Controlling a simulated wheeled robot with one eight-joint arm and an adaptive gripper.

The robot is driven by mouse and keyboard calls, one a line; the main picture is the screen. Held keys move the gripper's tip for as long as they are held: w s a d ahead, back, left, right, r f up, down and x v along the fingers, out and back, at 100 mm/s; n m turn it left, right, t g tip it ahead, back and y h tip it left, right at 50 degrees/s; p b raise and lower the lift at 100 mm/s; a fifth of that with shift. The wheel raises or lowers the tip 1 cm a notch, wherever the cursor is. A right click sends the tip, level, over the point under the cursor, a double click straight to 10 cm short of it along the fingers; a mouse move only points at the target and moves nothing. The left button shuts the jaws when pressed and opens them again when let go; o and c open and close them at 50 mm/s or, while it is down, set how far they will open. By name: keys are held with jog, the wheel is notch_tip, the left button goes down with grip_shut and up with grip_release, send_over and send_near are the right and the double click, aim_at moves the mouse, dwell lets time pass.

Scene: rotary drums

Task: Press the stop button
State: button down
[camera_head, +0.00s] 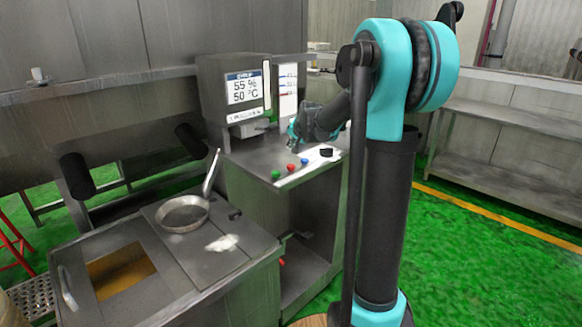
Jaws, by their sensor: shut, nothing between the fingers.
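A grey metal console (290,155) has a row of small controls along its top. From left to right they are a green button (275,174), a red button (291,168), a blue button (304,162) and a black knob (326,152). No label shows which one is the stop button. My gripper (292,146) is above and behind the row, with its tip pointing down near the red and blue buttons. It is shut and empty, and looks apart from the buttons. My arm hides part of the console's right side.
A box with a screen (244,87) reading 55 % and 50 °C stands behind the console, beside a white panel (288,92). A pan (183,213) with a raised handle rests on a metal unit (240,262) at the left front. Green floor (480,240) is open at right.

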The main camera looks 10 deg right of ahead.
aim_at(292, 166)
jog(key=shift+f, duration=3.55)
jog(key=shift+r, duration=0.15)
dwell(0.5)
jog(key=shift+r, duration=0.85)
jog(key=shift+r, duration=2.55)
